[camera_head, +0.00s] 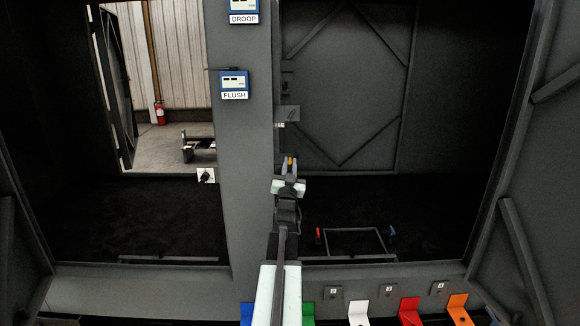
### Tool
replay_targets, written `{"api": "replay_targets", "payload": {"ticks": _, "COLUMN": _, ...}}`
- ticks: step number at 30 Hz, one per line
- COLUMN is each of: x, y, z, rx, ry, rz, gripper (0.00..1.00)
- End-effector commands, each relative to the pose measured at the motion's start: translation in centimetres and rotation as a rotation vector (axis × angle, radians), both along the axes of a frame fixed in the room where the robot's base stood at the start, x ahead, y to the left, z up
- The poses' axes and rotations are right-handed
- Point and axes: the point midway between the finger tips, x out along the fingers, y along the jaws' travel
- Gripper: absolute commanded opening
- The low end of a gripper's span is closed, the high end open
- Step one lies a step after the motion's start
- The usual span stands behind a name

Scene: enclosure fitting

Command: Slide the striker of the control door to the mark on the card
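My gripper (290,161) is in the middle of the camera_head view, in front of the central grey post (245,145) near its right edge. Its fingertips point up and away, with a small orange-yellow patch between them. I cannot tell whether they are open or holding something. A small grey plate (287,113) with a dark mark is on the post's right edge, above the fingertips and apart from them. A small white card-like piece (207,175) with a dark part is at the post's left edge. I cannot tell for sure which piece is the striker.
Blue boxes labelled DROOP (243,18) and FLUSH (234,84) are on the post. A braced dark panel (350,80) stands behind right. White (358,310), red (409,310) and orange (459,308) tabs line the front edge. A doorway opens at left, with a red extinguisher (160,113) beyond.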

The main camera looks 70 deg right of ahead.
Motion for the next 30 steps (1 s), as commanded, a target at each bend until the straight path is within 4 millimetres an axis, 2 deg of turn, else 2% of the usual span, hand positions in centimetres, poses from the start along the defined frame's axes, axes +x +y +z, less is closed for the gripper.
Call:
{"api": "replay_targets", "payload": {"ticks": 13, "x": -0.2, "y": 0.4, "z": -0.2, "rx": -0.002, "ry": -0.001, "rz": -0.001, "gripper": 0.36}}
{"api": "replay_targets", "payload": {"ticks": 17, "x": -0.7, "y": 1.9, "z": -1.0, "rx": -0.002, "ry": -0.001, "rz": 0.000, "gripper": 0.36}}
{"api": "replay_targets", "payload": {"ticks": 24, "x": -2.0, "y": 6.2, "z": -2.8, "rx": -0.002, "ry": -0.001, "rz": 0.000, "gripper": 0.36}}
{"api": "replay_targets", "payload": {"ticks": 27, "x": -2.3, "y": 7.0, "z": -3.1, "rx": -0.001, "ry": 0.000, "rz": 0.000, "gripper": 0.36}}
{"api": "replay_targets", "payload": {"ticks": 30, "x": -2.3, "y": 7.0, "z": -3.0, "rx": -0.001, "ry": 0.000, "rz": 0.000, "gripper": 0.36}}
